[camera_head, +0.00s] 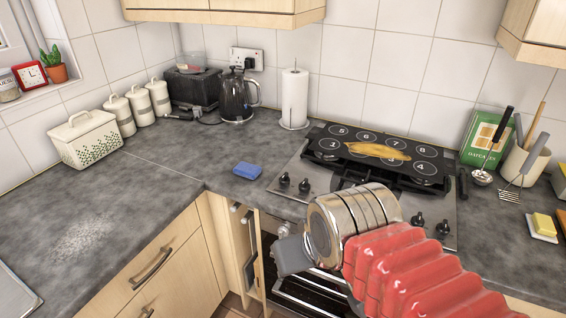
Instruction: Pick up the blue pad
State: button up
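The blue pad (248,170) lies flat on the dark grey worktop, left of the hob and near the worktop's front edge. My gripper (292,256) shows as a grey end past the metal wrist of my red ribbed arm, which reaches in from the lower right. It is below and to the right of the pad in the picture, in front of the oven, and apart from the pad. Its fingers are partly hidden by the wrist, so I cannot tell whether they are open or shut. I see nothing held in it.
A paper roll (294,98) and kettle (236,98) stand behind the pad. A whitish patch (82,236) marks the left worktop. The worktop around the pad is clear.

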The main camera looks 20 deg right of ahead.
aim_at(249, 171)
jog(key=u, duration=0.05)
jog(key=k, duration=0.65)
jog(key=u, duration=0.5)
jog(key=i, duration=1.2)
jog(key=u, duration=0.3)
